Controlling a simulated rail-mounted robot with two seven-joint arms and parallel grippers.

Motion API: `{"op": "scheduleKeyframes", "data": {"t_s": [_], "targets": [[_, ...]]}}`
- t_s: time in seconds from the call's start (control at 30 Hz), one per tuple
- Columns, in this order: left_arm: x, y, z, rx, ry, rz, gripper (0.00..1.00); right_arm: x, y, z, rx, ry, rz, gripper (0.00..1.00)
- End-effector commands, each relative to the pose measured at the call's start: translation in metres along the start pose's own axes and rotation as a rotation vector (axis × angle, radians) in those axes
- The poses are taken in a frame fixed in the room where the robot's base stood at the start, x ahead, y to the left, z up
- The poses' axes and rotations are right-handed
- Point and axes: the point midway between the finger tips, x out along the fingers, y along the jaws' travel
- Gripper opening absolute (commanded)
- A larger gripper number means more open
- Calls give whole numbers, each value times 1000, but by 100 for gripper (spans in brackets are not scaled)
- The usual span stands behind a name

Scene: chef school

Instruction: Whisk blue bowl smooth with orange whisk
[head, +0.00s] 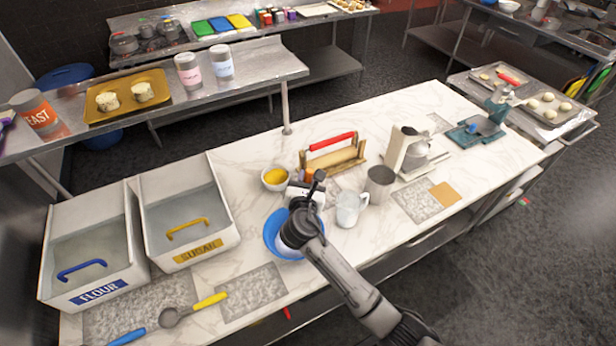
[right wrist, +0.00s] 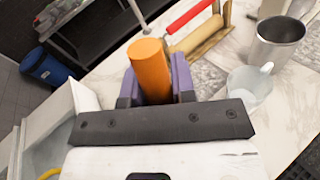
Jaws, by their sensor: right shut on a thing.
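The blue bowl (head: 271,238) stands on the marble counter in the head view, partly covered by my right arm and gripper. My right gripper (head: 306,185) is over the bowl's far right side. In the right wrist view my right gripper (right wrist: 155,95) is shut on the orange whisk (right wrist: 150,68), with its thick orange handle standing up between the purple-grey fingers. The whisk's wire end is hidden, so I cannot tell whether it is inside the bowl or touches its contents. My left gripper does not show.
A small bowl of yellow stuff (head: 275,178), a glass jug (head: 349,209) and a metal cup (head: 380,183) stand close by. A rolling pin rack (head: 335,158) is behind. Flour bin (head: 88,295) and sugar bin (head: 205,247) are left.

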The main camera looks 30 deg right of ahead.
Motion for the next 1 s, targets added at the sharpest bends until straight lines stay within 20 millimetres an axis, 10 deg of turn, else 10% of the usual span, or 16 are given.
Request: {"op": "scheduleKeyframes", "data": {"t_s": [1.0], "targets": [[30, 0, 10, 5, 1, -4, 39, 0, 0, -61, 1, 0, 0, 1]]}}
